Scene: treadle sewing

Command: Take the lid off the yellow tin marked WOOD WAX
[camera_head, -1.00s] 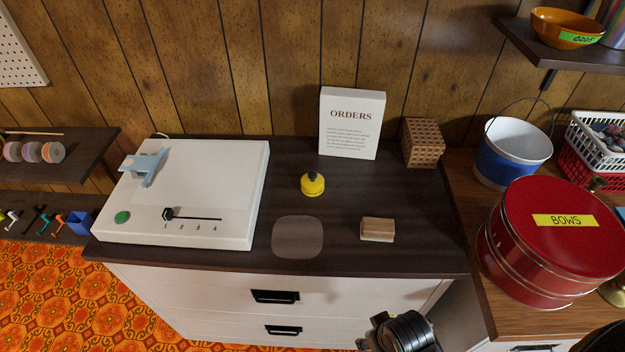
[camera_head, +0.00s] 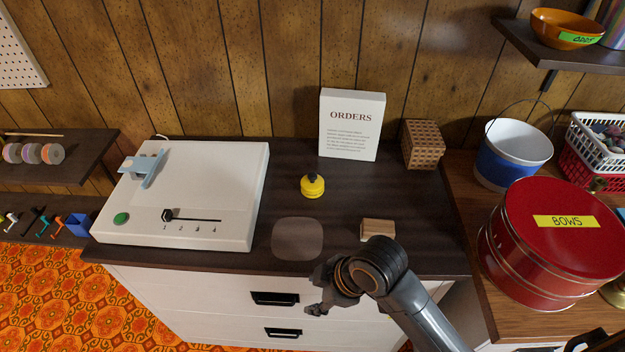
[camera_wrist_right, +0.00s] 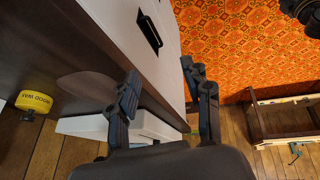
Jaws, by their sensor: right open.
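The yellow tin (camera_head: 312,188) stands upright on the dark cabinet top, with a black knob on its top. In the right wrist view the tin (camera_wrist_right: 35,102) is at the left edge, and WOOD WAX can be read on its side. My right gripper (camera_head: 320,288) is in front of the cabinet's front edge, nearer to me than the tin and well apart from it. In the right wrist view its two fingers (camera_wrist_right: 162,85) are spread with nothing between them. My left gripper is not in view.
A pale rounded patch (camera_head: 298,238) lies in front of the tin. A wooden block (camera_head: 377,230) is to its right, a white machine (camera_head: 215,190) to its left. An ORDERS sign (camera_head: 350,125) and a woven box (camera_head: 423,144) stand behind. A red BOWS tin (camera_head: 520,270) is at right.

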